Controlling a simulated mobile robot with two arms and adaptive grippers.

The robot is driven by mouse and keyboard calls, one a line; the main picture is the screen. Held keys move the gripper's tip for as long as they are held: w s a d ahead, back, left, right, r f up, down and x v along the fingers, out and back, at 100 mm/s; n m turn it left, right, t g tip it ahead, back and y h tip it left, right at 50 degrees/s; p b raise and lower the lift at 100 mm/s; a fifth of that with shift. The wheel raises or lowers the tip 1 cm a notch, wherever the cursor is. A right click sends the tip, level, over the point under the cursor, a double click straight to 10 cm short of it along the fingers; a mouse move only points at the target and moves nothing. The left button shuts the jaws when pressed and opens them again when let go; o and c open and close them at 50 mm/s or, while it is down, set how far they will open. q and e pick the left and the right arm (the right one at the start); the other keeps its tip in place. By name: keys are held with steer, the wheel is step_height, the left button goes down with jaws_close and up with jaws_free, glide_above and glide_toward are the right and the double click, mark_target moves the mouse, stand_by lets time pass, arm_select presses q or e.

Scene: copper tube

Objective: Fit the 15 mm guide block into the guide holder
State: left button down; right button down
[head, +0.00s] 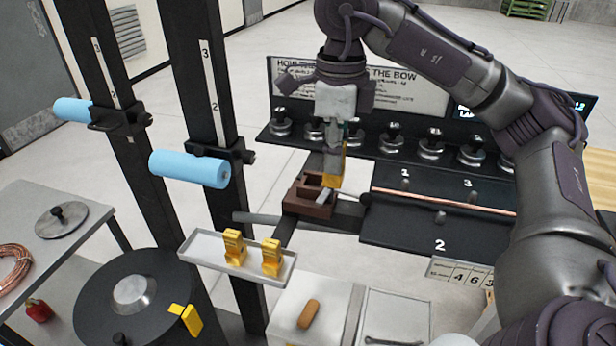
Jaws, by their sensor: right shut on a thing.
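The guide holder (308,206) is a brown, open-topped block at the left end of the black bench. My right gripper (335,158) points down over its right side and is shut on a yellow guide block (331,181). The lower end of this block is at the holder's opening. I cannot tell whether it is seated inside or just above, and no size mark is readable. Two similar yellow guide blocks, one on the left (234,246) and one on the right (272,257), stand on a small grey tray (212,258). My left gripper is not in view.
A copper tube (445,201) lies along the black bench right of the holder. Several knobbed weights (431,145) stand on a rack behind. Two black posts with blue rollers (190,169) rise on the left. A white tray (290,325) holds a brown item.

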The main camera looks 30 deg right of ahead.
steer(key=w+d+f, duration=0.1)
steer(key=w+f, duration=0.1)
steer(key=w, duration=0.1)
steer(key=w+d+f, duration=0.1)
steer(key=w+f, duration=0.1)
steer(key=w, duration=0.2)
steer(key=w+d+f+p, duration=0.1)
steer(key=w+f, duration=0.1)
steer(key=w, duration=0.1)
steer(key=shift+w+f, duration=0.2)
steer(key=shift+f, duration=0.2)
step_height(320, 180, down, 3)
steer(key=shift+f+p, duration=0.1)
steer(key=shift+p, duration=0.8)
steer(key=shift+f, duration=0.35)
steer(key=shift+f, duration=0.15)
steer(key=c, duration=1.1)
jaws_free()
steer(key=shift+o, duration=0.2)
